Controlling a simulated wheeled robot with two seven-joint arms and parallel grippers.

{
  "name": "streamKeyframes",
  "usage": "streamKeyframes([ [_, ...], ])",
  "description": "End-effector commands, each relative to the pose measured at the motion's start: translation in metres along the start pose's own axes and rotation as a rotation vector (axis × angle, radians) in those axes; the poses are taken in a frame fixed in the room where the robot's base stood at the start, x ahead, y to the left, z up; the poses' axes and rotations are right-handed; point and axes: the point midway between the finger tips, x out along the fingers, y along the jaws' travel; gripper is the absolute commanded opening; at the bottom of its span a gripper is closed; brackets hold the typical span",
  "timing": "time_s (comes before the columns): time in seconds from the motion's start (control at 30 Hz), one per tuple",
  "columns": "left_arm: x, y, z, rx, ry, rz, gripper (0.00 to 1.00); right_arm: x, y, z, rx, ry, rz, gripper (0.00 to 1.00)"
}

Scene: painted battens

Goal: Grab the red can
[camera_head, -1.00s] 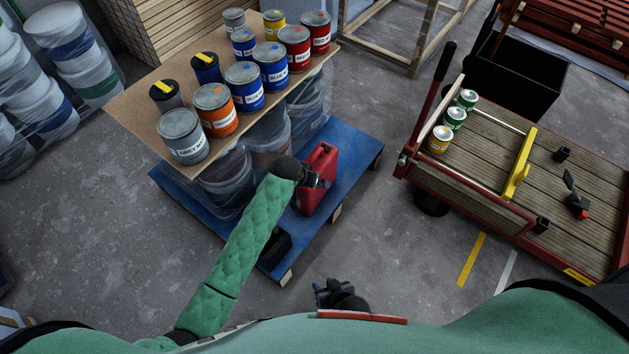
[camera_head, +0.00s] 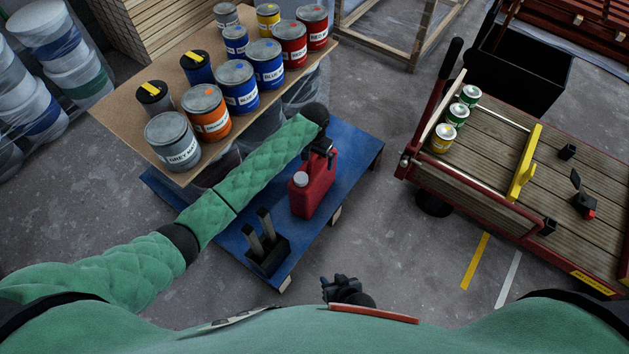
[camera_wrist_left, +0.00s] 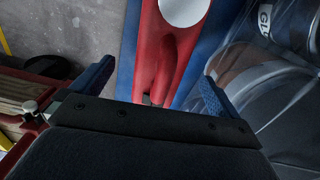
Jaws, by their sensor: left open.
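A red can with a handle and a pale round cap (camera_head: 313,188) stands upright on the blue pallet (camera_head: 349,157). My left gripper (camera_head: 322,150) is at the far, handle end of the can in the head view. In the left wrist view the gripper (camera_wrist_left: 155,90) is open, its two blue-padded fingers well apart. The red can (camera_wrist_left: 158,60) lies between and beyond them, with its white cap at the top edge. I cannot tell whether a finger touches it. My right gripper (camera_head: 340,288) is low in the head view, close to my body; its jaws are unclear.
A board (camera_head: 118,112) above the pallet's left side bears several paint cans, including two red ones (camera_head: 292,43). A black holder with two upright posts (camera_head: 266,250) sits at the pallet's near corner. A cart (camera_head: 490,165) stands right. Floor between is clear.

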Motion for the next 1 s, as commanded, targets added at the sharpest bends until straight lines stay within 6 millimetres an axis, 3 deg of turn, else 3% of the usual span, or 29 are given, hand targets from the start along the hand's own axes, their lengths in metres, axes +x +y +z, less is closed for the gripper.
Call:
streamKeyframes([
  [0.17,0.011,-0.001,-0.001,0.0,0.0,0.0,1.0,0.001,0.0,0.001,0.0,0.0,0.0,0.36],
  [0.5,0.052,-0.006,-0.002,0.001,0.002,0.001,1.0,0.004,0.001,0.003,0.001,0.002,0.0,0.36],
  [0.73,0.055,-0.005,-0.002,0.001,0.003,0.001,1.0,0.004,0.0,0.003,0.001,0.002,-0.001,0.36],
  [0.77,0.055,-0.006,-0.002,0.001,0.003,0.0,0.98,0.004,0.0,0.003,0.001,0.002,-0.001,0.36],
  [1.0,0.055,-0.006,-0.002,0.001,0.003,0.0,0.51,0.004,0.0,0.004,0.001,0.001,-0.001,0.36],
])
